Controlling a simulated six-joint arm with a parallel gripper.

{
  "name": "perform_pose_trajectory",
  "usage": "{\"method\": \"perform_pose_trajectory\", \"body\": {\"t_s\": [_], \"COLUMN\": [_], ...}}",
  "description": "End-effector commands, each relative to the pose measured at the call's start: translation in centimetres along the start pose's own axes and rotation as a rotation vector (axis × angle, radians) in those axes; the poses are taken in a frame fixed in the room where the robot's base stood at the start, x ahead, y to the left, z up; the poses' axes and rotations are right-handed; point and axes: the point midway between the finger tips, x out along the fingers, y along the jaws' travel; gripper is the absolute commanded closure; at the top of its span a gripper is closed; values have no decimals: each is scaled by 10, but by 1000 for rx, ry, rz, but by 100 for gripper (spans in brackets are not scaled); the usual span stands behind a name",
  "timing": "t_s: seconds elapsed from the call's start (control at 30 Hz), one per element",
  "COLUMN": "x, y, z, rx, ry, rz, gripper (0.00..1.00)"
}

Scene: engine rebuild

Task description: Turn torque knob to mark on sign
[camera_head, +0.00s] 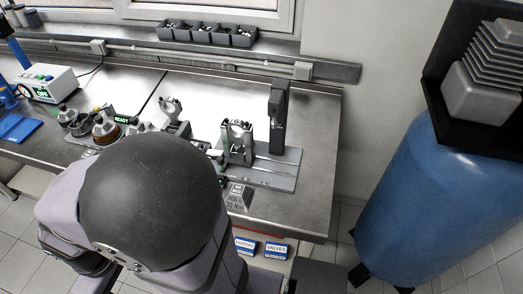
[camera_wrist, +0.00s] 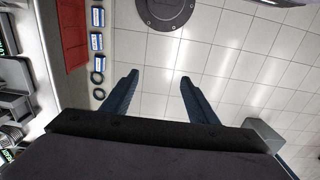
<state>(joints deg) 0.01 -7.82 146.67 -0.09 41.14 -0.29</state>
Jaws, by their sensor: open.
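A small sign (camera_head: 237,197) stands near the front edge of the steel bench in the head view. Its lettering is small and seems to read a job number and 30 Nm. I cannot make out the torque knob for certain in either view. My large arm joint covers part of the bench front and may hide it. My gripper (camera_wrist: 159,76) shows in the wrist view with its two dark blue fingers apart and nothing between them. It points toward the tiled floor, off to the side of the bench. In the head view the gripper is hidden.
The steel bench (camera_head: 318,135) carries a grey fixture plate (camera_head: 270,177) with a metal stand (camera_head: 237,142) and a dark upright post (camera_head: 278,115). Engine parts and a READY display (camera_head: 121,119) stand left. A blue tank (camera_head: 425,210) is at right. Dark bins (camera_head: 208,34) line the back.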

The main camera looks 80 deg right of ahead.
Motion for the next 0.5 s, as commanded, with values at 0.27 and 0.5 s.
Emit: {"method": "perform_pose_trajectory", "body": {"t_s": [0.27, 0.5], "x": [-7, -27], "y": [11, 64], "z": [-21, -89], "rx": [22, 92], "ry": [0, 1], "rz": [0, 2], "gripper": [56, 56]}}
